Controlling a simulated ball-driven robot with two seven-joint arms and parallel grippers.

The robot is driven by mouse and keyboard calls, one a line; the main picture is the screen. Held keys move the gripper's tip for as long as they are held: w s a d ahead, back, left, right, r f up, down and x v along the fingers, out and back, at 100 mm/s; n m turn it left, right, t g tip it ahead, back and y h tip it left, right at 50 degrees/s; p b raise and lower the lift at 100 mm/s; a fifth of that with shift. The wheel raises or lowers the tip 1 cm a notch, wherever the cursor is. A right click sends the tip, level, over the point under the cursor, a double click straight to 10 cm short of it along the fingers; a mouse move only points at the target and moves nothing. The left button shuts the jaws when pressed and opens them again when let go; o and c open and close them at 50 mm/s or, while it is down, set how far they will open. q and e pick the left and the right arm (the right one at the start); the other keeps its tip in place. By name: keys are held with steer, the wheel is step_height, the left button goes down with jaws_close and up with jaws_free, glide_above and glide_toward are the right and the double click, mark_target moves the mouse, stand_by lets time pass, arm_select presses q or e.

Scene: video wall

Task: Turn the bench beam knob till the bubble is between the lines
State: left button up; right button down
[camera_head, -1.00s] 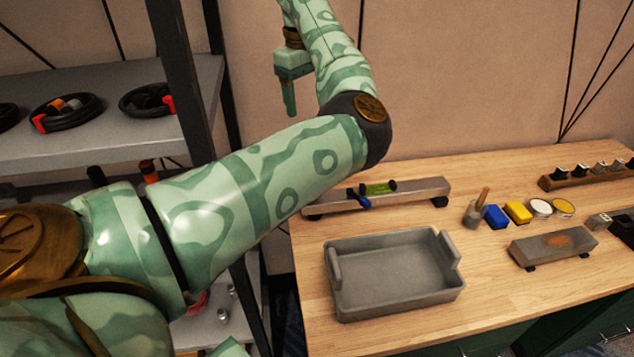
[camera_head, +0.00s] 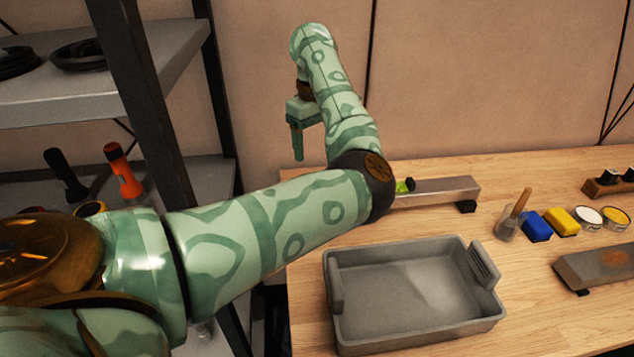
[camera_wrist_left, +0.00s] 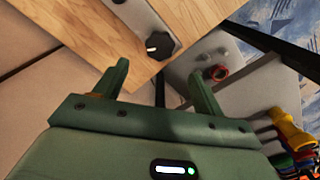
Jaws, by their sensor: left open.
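The bench beam (camera_head: 440,191) is a grey metal bar on the wooden bench, with its left part hidden behind my left arm. A bit of its green vial (camera_head: 404,185) shows beside my arm; the bubble and lines cannot be made out. In the left wrist view a black round knob (camera_wrist_left: 160,45) with a white mark sits at the beam's end (camera_wrist_left: 148,18), near the bench edge. My left gripper (camera_head: 298,145) points down left of the beam. In the left wrist view its fingers (camera_wrist_left: 160,84) are apart and empty, with the knob beyond them, apart from both.
A grey tray (camera_head: 490,322) stands in front of the beam. A brush pot (camera_head: 506,231), blue block (camera_head: 536,227), yellow block (camera_head: 562,221) and tins (camera_head: 587,217) are to the right. A shelf rack (camera_head: 150,60) with a dark post stands at left.

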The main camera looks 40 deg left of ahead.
arm_select(q)
step_height(320, 180, down, 10)
steer(key=shift+f+b, duration=0.2)
steer(key=shift+b, duration=1)
arm_select(e)
steer(key=f, duration=0.1)
steer(key=s+f, duration=0.1)
steer(key=shift+f, duration=0.35)
arm_select(q)
steer(key=c, duration=1)
